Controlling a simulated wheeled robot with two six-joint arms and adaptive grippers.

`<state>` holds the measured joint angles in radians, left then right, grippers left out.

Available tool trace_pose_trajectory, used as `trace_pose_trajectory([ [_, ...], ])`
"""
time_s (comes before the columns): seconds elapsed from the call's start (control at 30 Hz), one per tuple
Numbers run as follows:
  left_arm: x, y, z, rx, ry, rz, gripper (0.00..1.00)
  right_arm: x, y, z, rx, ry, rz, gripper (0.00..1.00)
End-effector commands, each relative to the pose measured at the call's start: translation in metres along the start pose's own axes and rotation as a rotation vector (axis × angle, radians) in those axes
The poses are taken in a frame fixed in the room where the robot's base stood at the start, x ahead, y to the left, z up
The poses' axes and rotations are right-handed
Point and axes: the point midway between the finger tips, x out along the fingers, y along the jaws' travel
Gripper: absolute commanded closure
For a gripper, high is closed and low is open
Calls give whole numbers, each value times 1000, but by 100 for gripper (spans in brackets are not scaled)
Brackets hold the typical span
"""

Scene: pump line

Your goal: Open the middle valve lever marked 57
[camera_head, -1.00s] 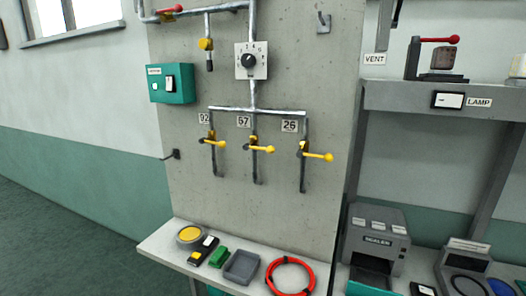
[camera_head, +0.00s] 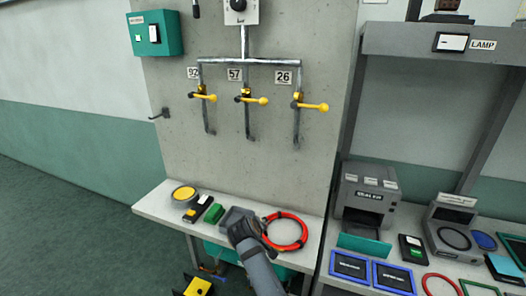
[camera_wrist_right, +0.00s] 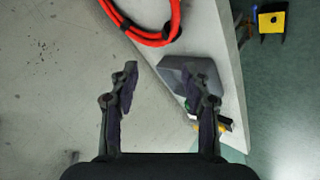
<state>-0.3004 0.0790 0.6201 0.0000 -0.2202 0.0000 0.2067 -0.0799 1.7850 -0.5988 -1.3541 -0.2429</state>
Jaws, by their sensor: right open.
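The middle valve lever (camera_head: 253,100) is yellow, with a ball end, and sticks out to the right from its pipe on the concrete wall. The plate marked 57 (camera_head: 234,75) is just above it. Similar yellow levers under plates 92 (camera_head: 193,73) and 26 (camera_head: 283,78) flank it, also pointing right. My right gripper (camera_head: 250,238) is low over the bench, well below the levers and apart from them. In the right wrist view its two fingers (camera_wrist_right: 160,85) are spread, with nothing held between them. My left gripper is not in view.
The wall front around the levers is clear.

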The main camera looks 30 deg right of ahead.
Motion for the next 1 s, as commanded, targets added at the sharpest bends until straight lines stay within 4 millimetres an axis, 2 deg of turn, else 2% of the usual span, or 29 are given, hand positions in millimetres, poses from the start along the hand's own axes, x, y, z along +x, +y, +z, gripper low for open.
trace_pose_trajectory([
  [0.03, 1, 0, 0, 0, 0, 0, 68, -12, 18, -30, 2, 25, 45, 52],
  [0.17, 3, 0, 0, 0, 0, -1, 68, -59, 78, -109, -6, 69, 198, 52],
  [0.2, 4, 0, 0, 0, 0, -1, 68, -82, 101, -134, -5, 81, 253, 52],
  [0.27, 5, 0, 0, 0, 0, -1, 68, -120, 135, -168, 0, 94, 338, 52],
  [0.3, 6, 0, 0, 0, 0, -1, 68, -148, 157, -186, 5, 98, 392, 52],
  [0.4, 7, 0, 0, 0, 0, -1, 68, -207, 198, -215, 20, 101, 497, 52],
  [0.5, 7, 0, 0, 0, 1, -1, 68, -246, 224, -228, 34, 97, 563, 52],
  [0.6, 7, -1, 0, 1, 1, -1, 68, -263, 234, -232, 41, 94, 590, 52],
  [0.73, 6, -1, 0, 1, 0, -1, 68, -264, 236, -232, 41, 92, 594, 52],
  [0.87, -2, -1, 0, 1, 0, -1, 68, -254, 246, -234, 39, 90, 597, 52],
  [1.0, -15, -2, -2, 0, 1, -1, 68, -230, 264, -236, 39, 88, 598, 52],
])
